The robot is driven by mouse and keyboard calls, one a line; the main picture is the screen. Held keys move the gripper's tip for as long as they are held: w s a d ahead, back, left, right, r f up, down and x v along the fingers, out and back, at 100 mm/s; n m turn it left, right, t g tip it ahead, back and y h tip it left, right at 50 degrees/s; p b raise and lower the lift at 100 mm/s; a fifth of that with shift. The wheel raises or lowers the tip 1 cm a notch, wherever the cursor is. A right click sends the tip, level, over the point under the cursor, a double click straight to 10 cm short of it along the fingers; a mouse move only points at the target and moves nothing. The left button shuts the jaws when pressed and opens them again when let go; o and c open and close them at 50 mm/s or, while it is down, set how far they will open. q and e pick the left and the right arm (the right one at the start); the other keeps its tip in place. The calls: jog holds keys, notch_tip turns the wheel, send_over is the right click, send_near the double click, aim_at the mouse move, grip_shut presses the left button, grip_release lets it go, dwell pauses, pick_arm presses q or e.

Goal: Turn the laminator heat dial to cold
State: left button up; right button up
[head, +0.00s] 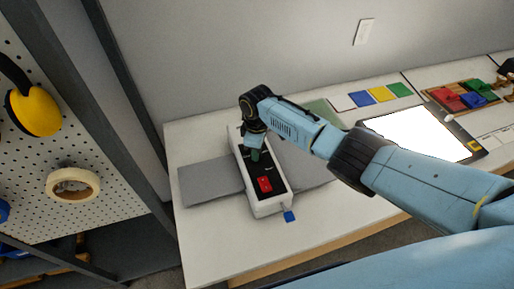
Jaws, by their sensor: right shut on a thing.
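The laminator (270,208) is a long white unit with a black top panel, standing on the white table. A red switch (265,185) shows on the near part of the panel. My right gripper (256,156) points down onto the panel, beyond the red switch, and is shut on the heat dial. The dial is hidden by the gripper and wrist, so its setting cannot be read. My left gripper is out of view.
Grey sheets (212,181) lie on both sides of the laminator. A blue tab (289,216) sticks out at its near end. A bright light pad (415,133) and coloured cards (381,94) lie to the right. A pegboard with yellow ear muffs (34,111) and tape (54,190) stands left.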

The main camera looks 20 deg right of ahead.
jog(key=n, duration=0.4)
jog(key=shift+n, duration=0.3)
jog(key=n, duration=0.3)
jog(key=shift+n, duration=0.4)
jog(key=n+b, duration=0.1)
jog(key=n, duration=0.2)
jog(key=shift+n, duration=0.3)
jog(key=shift+a+n, duration=0.1)
jog(key=shift+n, duration=1.7)
jog(key=o, duration=1)
jog(key=shift+c, duration=0.2)
